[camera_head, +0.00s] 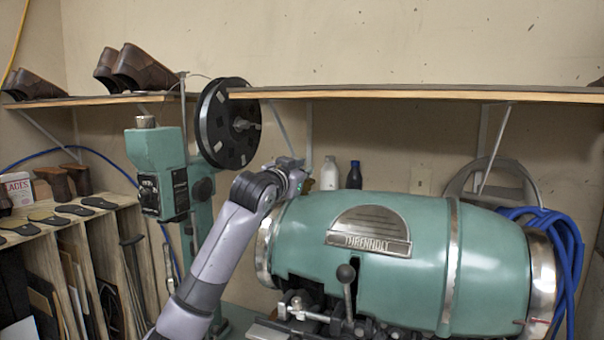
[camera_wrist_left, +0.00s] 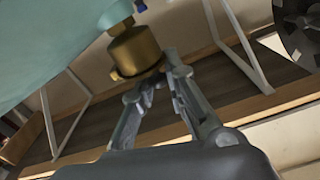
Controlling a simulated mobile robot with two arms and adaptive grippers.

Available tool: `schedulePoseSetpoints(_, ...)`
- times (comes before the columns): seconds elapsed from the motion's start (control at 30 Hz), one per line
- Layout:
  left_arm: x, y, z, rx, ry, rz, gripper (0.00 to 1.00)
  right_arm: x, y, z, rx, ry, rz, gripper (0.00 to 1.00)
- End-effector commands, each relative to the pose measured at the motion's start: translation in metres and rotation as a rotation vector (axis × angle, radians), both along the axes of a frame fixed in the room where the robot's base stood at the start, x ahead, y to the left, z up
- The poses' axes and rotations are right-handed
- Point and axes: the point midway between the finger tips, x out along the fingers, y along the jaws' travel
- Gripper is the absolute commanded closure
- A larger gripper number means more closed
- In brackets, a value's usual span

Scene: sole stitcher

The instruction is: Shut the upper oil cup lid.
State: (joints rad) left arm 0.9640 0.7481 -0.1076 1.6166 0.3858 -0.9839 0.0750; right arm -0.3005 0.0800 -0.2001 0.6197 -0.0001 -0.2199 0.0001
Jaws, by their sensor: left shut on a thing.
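In the left wrist view, a brass oil cup (camera_wrist_left: 136,50) stands out from the teal machine body (camera_wrist_left: 50,40), and the picture is turned so that it points downward. My left gripper (camera_wrist_left: 158,80) has its fingertips together at the cup's rim, shut on the edge of its lid. The lid's exact angle is hard to make out. In the head view, my left gripper (camera_head: 302,168) is small, above the left end of the teal barrel (camera_head: 300,225); the cup cannot be made out there. My right gripper is not in view.
A black reel (camera_head: 222,125) on a teal post stands just left of the gripper. A wooden shelf (camera_head: 420,94) runs above the barrel. A lever with a dark ball knob (camera_head: 346,273) stands in front. White and dark bottles stand behind.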

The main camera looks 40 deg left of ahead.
Motion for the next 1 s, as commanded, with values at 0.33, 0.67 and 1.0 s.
schedulePoseSetpoints(0.33,-0.0004,-0.0001,0.0001,-0.1,-0.031,-0.006,1.0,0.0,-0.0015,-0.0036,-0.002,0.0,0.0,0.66)
schedulePoseSetpoints(0.67,-0.0006,0.0008,-0.0003,-0.109,-0.031,-0.005,1.0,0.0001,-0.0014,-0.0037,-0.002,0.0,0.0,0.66)
schedulePoseSetpoints(1.0,-0.0007,0.0017,-0.0008,-0.106,-0.029,-0.002,0.73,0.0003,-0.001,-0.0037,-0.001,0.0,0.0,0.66)
